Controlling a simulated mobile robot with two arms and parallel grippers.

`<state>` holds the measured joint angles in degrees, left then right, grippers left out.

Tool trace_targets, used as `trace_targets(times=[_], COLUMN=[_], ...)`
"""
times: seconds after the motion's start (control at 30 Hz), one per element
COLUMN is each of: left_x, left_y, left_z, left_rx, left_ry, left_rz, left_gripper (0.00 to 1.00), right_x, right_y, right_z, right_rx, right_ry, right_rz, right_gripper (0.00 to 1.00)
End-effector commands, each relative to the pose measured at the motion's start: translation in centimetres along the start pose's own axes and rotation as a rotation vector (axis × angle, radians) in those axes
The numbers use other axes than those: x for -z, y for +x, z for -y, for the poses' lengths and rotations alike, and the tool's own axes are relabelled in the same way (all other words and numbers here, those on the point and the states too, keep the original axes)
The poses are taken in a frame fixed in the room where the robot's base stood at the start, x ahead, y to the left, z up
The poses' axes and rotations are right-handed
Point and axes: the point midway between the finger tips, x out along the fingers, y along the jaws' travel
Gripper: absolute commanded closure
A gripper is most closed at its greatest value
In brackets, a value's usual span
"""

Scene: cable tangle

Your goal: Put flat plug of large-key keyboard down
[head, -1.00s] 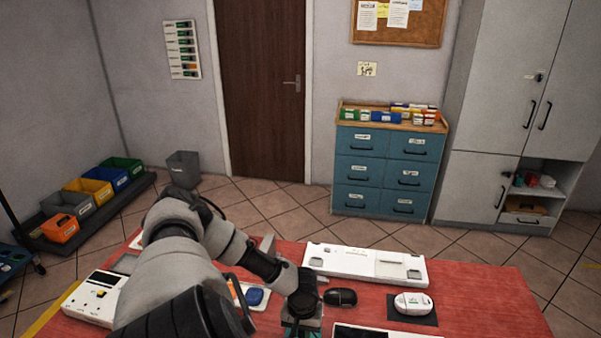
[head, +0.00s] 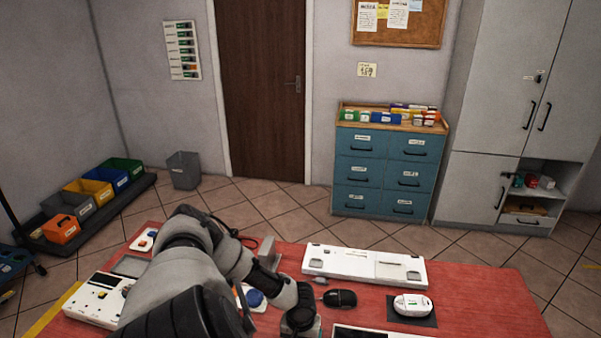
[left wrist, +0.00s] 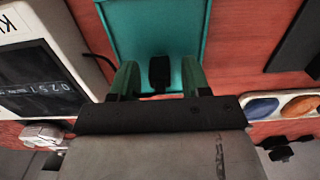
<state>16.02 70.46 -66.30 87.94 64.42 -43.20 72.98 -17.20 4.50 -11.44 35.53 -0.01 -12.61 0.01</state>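A black flat plug (left wrist: 159,72) lies over a teal tray (left wrist: 124,32) in the left wrist view. My left gripper (left wrist: 160,80) has its two green fingers apart, one on each side of the plug, with visible gaps between plug and fingers. In the head view my left wrist (head: 300,320) is low over the red table at the bottom edge, and its fingers are hidden there. I cannot tell which keyboard the plug belongs to. My right gripper is in neither view.
On the red table (head: 470,300) are a long white panel (head: 350,262), a black mouse (head: 341,298) and a white device on a dark pad (head: 412,306). A display unit (left wrist: 35,75) stands left of the tray. Free table shows at the right.

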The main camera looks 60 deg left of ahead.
Motion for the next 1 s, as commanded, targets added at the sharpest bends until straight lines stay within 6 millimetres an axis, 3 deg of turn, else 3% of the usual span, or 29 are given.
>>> trace_targets(times=[0.37, 0.8, 1.0], left_x=[0.1, 0.1, 0.1], left_y=[-0.9, -9.4, -11.8], left_z=[0.0, 0.0, 0.0], left_rx=[-0.001, 0.0, -0.001], left_ry=[0.001, 0.001, 0.0], left_rz=[-0.001, -0.004, -0.002], left_gripper=[0.53, 0.53, 0.53], right_x=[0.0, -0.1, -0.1], right_y=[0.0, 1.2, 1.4], right_z=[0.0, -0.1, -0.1], right_rx=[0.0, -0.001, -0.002], right_ry=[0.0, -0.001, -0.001], right_rz=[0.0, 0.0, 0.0], right_gripper=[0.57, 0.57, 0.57])
